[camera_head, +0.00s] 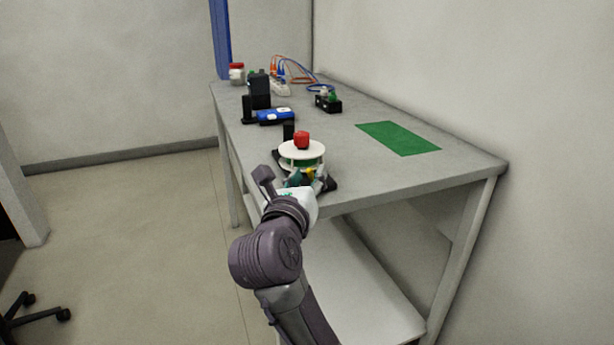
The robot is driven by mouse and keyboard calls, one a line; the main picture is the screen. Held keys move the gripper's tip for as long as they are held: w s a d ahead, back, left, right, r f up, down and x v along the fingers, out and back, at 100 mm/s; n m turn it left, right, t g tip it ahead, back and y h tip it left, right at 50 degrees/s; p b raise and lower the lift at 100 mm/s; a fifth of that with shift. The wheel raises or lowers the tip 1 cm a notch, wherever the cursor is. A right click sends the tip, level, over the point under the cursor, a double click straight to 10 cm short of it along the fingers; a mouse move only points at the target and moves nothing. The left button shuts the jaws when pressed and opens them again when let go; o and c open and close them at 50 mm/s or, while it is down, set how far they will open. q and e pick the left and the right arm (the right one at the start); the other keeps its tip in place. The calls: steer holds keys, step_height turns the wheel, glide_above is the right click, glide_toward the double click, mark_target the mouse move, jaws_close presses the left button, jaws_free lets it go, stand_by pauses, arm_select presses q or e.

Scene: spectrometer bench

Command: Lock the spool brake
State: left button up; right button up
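The spool (301,152) stands upright at the near end of the grey bench, with white flanges, something green wound between them and a red knob (302,140) on top. A dark base shows below it at the right. A small yellow part (309,173) shows low on its near side; I cannot tell whether it is the brake. My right gripper (290,182) is at the near side of the spool, low down, and overlaps it in the picture. Its fingertips are mostly hidden, so contact and opening cannot be made out. My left gripper is out of view.
A green mat (399,138) lies bare at the right. A wall borders the bench's right side.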

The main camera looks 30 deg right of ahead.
jaws_close()
steer(key=shift+a+f+n+t, duration=0.15)
steer(key=shift+n+t, duration=0.25)
steer(key=shift+n, duration=0.3)
jaws_free()
